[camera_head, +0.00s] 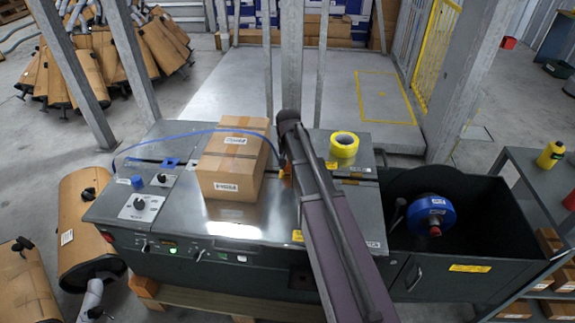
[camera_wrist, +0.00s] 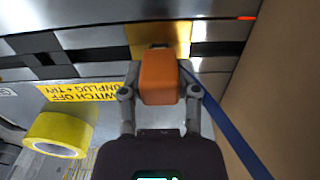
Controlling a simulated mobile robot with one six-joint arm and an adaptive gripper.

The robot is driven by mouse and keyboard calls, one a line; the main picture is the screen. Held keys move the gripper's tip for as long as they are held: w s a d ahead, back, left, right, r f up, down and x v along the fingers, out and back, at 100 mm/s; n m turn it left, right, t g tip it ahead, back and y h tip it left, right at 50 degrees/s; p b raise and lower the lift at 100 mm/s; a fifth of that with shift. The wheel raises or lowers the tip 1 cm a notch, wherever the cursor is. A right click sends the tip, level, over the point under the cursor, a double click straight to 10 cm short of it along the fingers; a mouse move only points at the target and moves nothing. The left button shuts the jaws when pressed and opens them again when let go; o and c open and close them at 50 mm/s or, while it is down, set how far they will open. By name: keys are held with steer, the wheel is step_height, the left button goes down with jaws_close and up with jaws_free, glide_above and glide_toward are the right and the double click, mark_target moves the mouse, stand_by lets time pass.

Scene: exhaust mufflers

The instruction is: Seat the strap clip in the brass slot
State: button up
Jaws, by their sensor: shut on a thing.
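My gripper (camera_wrist: 160,92) is shut on the orange strap clip (camera_wrist: 159,76), with one finger on each side of it in the wrist view. The brass slot plate (camera_wrist: 176,34) lies just beyond the clip's far end. The clip's dark tip overlaps the plate's near part; I cannot tell whether it is inside the slot. The blue strap (camera_wrist: 232,130) runs from beside the clip to the lower right. In the head view the strap (camera_head: 200,131) arches over the cardboard box, and my arm hides most of the gripper; a bit of orange clip (camera_head: 286,172) shows.
The cardboard box (camera_head: 232,160) stands on the machine's metal top, close to the gripper's side. A yellow tape roll (camera_head: 344,145) lies on the other side, also visible in the wrist view (camera_wrist: 58,134). A dark bin with a blue reel (camera_head: 430,213) is at right.

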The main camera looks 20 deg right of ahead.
steer(key=shift+f+b, duration=0.45)
stand_by(0.3)
steer(key=o, duration=1.1)
steer(key=shift+r, duration=0.15)
step_height(320, 180, up, 6)
steer(key=p, duration=0.6)
steer(key=shift+w+r, duration=0.1)
steer(key=w+a+r+p, duration=0.2)
steer(key=a+r+p, duration=0.2)
steer(key=r+p, duration=0.75)
steer(key=w+a, duration=0.2)
steer(key=a, duration=0.4)
steer(key=w+a, duration=0.3)
steer(key=a, duration=0.3)
steer(key=w+a, duration=0.2)
steer(key=a, duration=0.5)
steer(key=shift+w+f, duration=0.15)
steer(key=shift+w, duration=0.05)
steer(key=shift+d, duration=0.1)
